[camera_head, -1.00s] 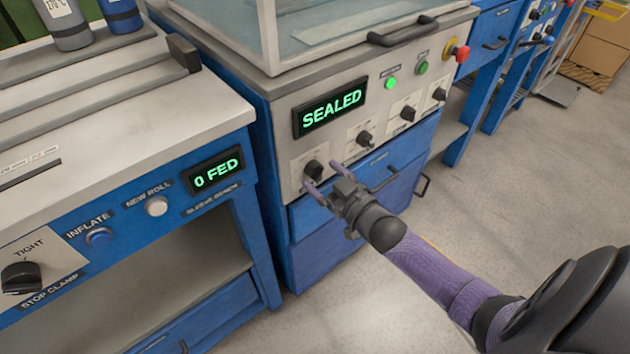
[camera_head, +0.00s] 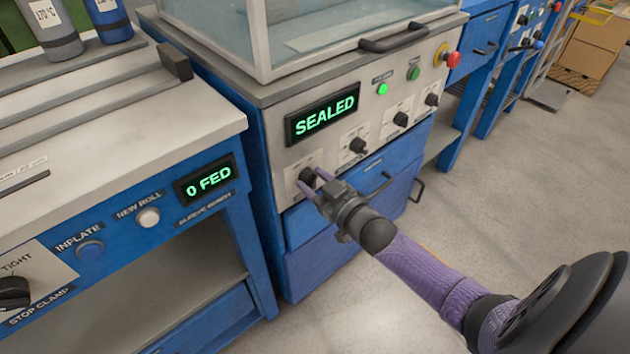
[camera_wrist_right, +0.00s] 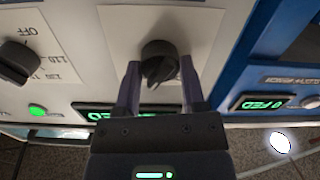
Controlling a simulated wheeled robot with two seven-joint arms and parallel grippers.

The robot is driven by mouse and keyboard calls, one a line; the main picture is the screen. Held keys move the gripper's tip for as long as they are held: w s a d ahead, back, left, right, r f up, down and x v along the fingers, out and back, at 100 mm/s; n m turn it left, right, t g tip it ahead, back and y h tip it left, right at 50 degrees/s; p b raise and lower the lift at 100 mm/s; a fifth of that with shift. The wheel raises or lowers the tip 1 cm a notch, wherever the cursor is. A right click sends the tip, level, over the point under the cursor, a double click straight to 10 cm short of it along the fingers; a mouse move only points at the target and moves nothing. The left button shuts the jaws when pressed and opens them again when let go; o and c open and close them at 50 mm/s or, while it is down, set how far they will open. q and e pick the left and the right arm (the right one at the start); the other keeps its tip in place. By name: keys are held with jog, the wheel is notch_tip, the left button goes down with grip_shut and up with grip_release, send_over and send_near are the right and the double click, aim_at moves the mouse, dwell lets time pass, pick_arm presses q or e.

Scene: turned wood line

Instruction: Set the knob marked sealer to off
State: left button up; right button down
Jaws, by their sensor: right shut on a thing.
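The machine's front panel (camera_head: 275,165) carries a row of dark knobs below a green "SEALED" display (camera_head: 322,115). My right gripper (camera_head: 311,178) is at the leftmost knob (camera_head: 307,175), its two purple fingers shut on the knob's sides. In the right wrist view this knob (camera_wrist_right: 158,62) sits between the fingertips of the gripper (camera_wrist_right: 158,80). The print around this knob is too small or hidden to read, so I cannot tell its marking or setting. My left gripper is out of view.
A second knob (camera_wrist_right: 18,62) with "OFF" and number marks is beside it. Above are a lit green button (camera_head: 382,89), a red emergency button (camera_head: 453,59) and a handle (camera_head: 392,38). A blue bench with a "0 FED" display (camera_head: 207,179) stands at left.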

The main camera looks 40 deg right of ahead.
jog(key=n, duration=0.2)
jog(key=shift+n+p, duration=0.3)
jog(key=shift+p, duration=0.1)
jog(key=n, duration=0.2)
jog(key=shift+n, duration=0.3)
jog(key=n, duration=0.3)
jog(key=shift+n+p, duration=0.3)
jog(key=shift+f+n, duration=0.1)
jog(key=shift+n, duration=1.3)
jog(key=shift+c, duration=0.9)
grip_release()
